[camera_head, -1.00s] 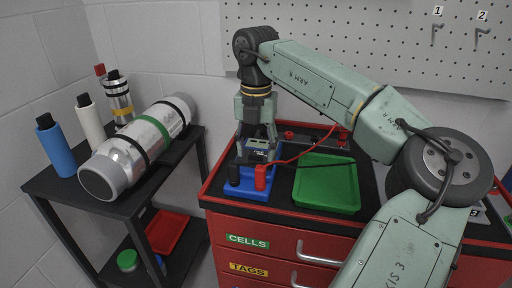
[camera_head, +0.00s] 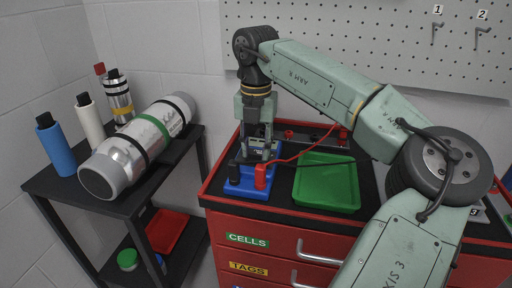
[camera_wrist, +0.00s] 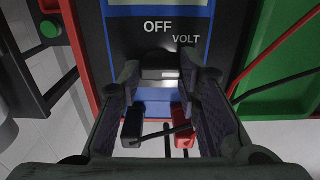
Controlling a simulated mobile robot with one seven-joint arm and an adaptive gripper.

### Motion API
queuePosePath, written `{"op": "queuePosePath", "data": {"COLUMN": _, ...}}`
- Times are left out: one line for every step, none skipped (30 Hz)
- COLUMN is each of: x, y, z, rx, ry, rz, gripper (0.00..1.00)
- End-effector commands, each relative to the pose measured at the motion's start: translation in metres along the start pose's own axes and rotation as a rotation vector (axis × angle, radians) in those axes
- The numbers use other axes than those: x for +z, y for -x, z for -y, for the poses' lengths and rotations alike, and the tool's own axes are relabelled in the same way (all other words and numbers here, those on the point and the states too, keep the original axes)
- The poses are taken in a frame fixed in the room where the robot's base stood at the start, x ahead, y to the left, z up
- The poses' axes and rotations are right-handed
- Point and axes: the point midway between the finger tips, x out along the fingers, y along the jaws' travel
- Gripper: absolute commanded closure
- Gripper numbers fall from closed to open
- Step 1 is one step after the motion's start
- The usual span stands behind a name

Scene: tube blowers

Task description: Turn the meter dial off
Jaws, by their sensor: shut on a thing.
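The meter (camera_wrist: 202,50) has a dark face with a blue border and white OFF and VOLT lettering in the wrist view. Its dial (camera_wrist: 160,73) is a dark knob with a grey front, just below OFF. My gripper (camera_wrist: 160,80) points down with one finger on each side of the dial and is shut on it. Which mark the dial points at cannot be made out.
A green tray (camera_head: 327,183) lies right of the meter on the red cabinet. A red lead and a black lead run past the meter. A dark shelf (camera_head: 120,207) with a large silver cylinder (camera_head: 140,146) and bottles stands at left.

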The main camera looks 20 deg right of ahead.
Motion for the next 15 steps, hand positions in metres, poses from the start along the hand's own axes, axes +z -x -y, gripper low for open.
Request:
{"op": "queuePosePath", "data": {"x": 0.0, "y": 0.0002, "z": -0.0002, "rx": 0.001, "ry": 0.0, "rz": 0.0, "gripper": 0.96}}
{"op": "queuePosePath", "data": {"x": 0.0, "y": 0.0002, "z": -0.0003, "rx": 0.001, "ry": 0.001, "rz": 0.0, "gripper": 0.96}}
{"op": "queuePosePath", "data": {"x": 0.0, "y": 0.0002, "z": -0.0002, "rx": 0.001, "ry": 0.003, "rz": 0.0, "gripper": 0.96}}
{"op": "queuePosePath", "data": {"x": 0.0, "y": 0.0003, "z": -0.0003, "rx": 0.001, "ry": 0.005, "rz": 0.0, "gripper": 0.96}}
{"op": "queuePosePath", "data": {"x": 0.0001, "y": 0.0003, "z": -0.0003, "rx": 0.001, "ry": 0.009, "rz": 0.0, "gripper": 0.96}}
{"op": "queuePosePath", "data": {"x": 0.0001, "y": 0.0004, "z": -0.0003, "rx": 0.001, "ry": 0.016, "rz": 0.0, "gripper": 0.96}}
{"op": "queuePosePath", "data": {"x": 0.0001, "y": 0.0005, "z": -0.0003, "rx": 0.001, "ry": 0.022, "rz": 0.0, "gripper": 0.96}}
{"op": "queuePosePath", "data": {"x": 0.0002, "y": 0.0006, "z": -0.0003, "rx": 0.001, "ry": 0.029, "rz": 0.001, "gripper": 0.96}}
{"op": "queuePosePath", "data": {"x": 0.0003, "y": 0.0007, "z": -0.0002, "rx": 0.0, "ry": 0.043, "rz": 0.001, "gripper": 0.96}}
{"op": "queuePosePath", "data": {"x": 0.0003, "y": 0.0008, "z": -0.0002, "rx": 0.0, "ry": 0.055, "rz": 0.001, "gripper": 0.96}}
{"op": "queuePosePath", "data": {"x": 0.0004, "y": 0.0008, "z": -0.0002, "rx": 0.0, "ry": 0.067, "rz": 0.001, "gripper": 0.96}}
{"op": "queuePosePath", "data": {"x": 0.0005, "y": 0.0009, "z": -0.0002, "rx": 0.0, "ry": 0.089, "rz": 0.001, "gripper": 0.96}}
{"op": "queuePosePath", "data": {"x": 0.0006, "y": 0.001, "z": -0.0002, "rx": 0.0, "ry": 0.106, "rz": 0.001, "gripper": 0.96}}
{"op": "queuePosePath", "data": {"x": 0.0007, "y": 0.0011, "z": -0.0002, "rx": 0.0, "ry": 0.126, "rz": 0.001, "gripper": 0.96}}
{"op": "queuePosePath", "data": {"x": 0.0009, "y": 0.0011, "z": -0.0002, "rx": 0.0, "ry": 0.154, "rz": 0.001, "gripper": 0.96}}
